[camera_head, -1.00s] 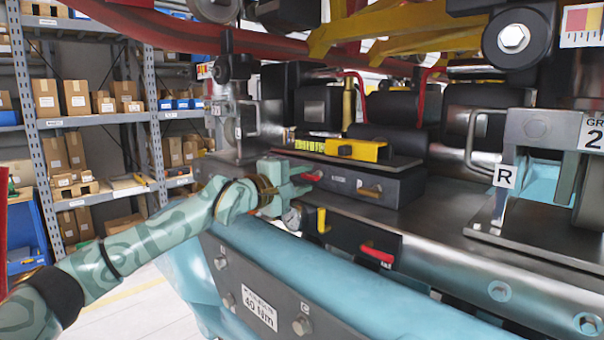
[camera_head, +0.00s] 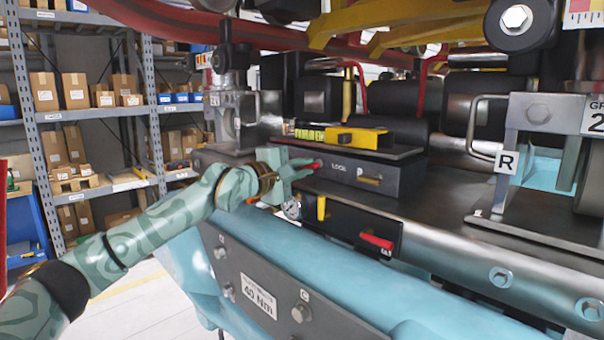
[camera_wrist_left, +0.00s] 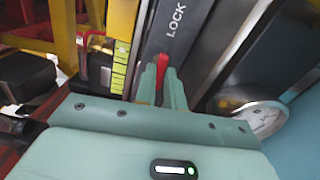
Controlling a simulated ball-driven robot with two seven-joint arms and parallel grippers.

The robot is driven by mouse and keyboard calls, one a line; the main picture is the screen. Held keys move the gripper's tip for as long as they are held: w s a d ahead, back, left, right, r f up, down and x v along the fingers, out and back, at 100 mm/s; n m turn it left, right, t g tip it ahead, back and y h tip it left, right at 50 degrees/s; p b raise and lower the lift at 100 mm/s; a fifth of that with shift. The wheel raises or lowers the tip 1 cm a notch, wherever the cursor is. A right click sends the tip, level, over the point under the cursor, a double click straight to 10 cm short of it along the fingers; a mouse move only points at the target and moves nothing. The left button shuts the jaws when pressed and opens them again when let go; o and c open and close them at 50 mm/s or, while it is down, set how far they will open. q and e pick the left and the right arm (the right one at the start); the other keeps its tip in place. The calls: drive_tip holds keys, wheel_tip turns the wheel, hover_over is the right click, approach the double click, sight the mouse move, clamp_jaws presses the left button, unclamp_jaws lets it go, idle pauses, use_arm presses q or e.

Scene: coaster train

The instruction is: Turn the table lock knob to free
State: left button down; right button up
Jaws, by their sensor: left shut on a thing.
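The table lock knob (camera_head: 317,163) is a small red handle on the front face of a dark grey box (camera_head: 400,182) at the middle of the machine. In the left wrist view the red knob (camera_wrist_left: 162,64) sits between my fingertips, beside the word LOCK on the box face. My left gripper (camera_head: 309,169) reaches in from the left and is shut on the knob; its two green fingers also show in the left wrist view (camera_wrist_left: 162,80). The fingers hide part of the knob. My right gripper is in neither view.
A yellow lever (camera_head: 321,207) and a red handle (camera_head: 377,241) sit on a dark panel below the box. A round gauge (camera_head: 291,209) is just under my gripper, also in the left wrist view. A yellow block (camera_head: 357,139) lies above the box. Shelves with cartons (camera_head: 75,90) stand at left.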

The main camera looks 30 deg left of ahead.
use_arm(q)
drive_tip(key=n+b, duration=0.3)
drive_tip(key=shift+f, duration=0.3)
drive_tip(key=n+b, duration=0.2)
drive_tip(key=n, duration=0.2)
drive_tip(key=shift+r, duration=0.1)
drive_tip(key=n, duration=0.4)
drive_tip(key=shift+r+n+b, duration=0.1)
drive_tip(key=shift+n+b, duration=0.2)
drive_tip(key=shift+b, duration=0.05)
drive_tip(key=n, duration=0.5)
drive_tip(key=c, duration=1.5)
unclamp_jaws()
